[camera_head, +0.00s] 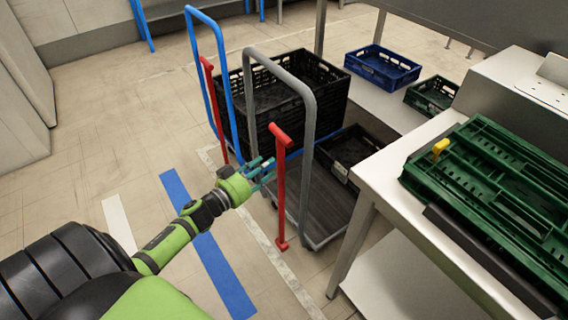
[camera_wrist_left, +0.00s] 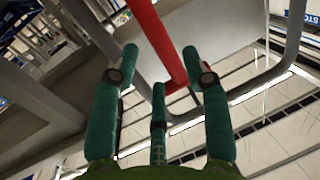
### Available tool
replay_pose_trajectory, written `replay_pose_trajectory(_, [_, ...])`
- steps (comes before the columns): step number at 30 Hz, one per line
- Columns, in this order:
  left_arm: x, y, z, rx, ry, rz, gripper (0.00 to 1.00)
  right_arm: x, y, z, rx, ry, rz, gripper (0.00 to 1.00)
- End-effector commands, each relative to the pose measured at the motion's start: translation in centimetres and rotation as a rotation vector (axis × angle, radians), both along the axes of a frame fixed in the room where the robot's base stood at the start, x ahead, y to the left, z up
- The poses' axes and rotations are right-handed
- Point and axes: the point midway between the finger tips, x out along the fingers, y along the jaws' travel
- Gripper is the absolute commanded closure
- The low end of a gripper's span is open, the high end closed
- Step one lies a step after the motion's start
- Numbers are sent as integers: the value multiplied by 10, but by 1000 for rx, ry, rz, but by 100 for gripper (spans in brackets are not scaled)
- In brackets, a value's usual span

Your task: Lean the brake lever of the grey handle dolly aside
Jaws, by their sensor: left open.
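The grey handle dolly has a tall grey tube handle (camera_head: 310,130) and a dark deck (camera_head: 325,198). Its red brake lever (camera_head: 279,195) stands nearly upright beside the handle, with a short crossbar on top. My left gripper (camera_head: 268,171) is open just left of this lever, at about the middle of its height. In the left wrist view, the red lever (camera_wrist_left: 158,40) runs between the spread teal fingertips (camera_wrist_left: 160,58). I see no finger closed on it, and contact cannot be told. My right gripper is not in view.
A blue handle dolly (camera_head: 222,65) with its own red lever (camera_head: 212,105) stands close behind my gripper. A large black crate (camera_head: 308,75) is beside it. A steel table (camera_head: 385,180) with green crates (camera_head: 475,170) is at right. The floor at left is clear.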

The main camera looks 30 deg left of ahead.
Motion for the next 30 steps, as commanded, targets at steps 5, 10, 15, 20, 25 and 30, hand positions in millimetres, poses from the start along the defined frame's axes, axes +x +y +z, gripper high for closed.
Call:
replay_pose_trajectory(5, [16,-7,20,-8,-51,-37,53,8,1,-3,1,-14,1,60])
replay_pose_trajectory(10, [41,-12,21,-9,-50,-35,53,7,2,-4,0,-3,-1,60])
replay_pose_trajectory(15, [63,-16,20,-8,-48,-33,53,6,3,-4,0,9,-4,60])
replay_pose_trajectory(20, [72,-19,19,-9,-45,-34,53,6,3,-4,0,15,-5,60])
replay_pose_trajectory(25, [73,-19,19,-9,-45,-33,53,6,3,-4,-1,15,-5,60])
replay_pose_trajectory(30, [73,-19,19,-9,-44,-33,85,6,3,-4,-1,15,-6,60])
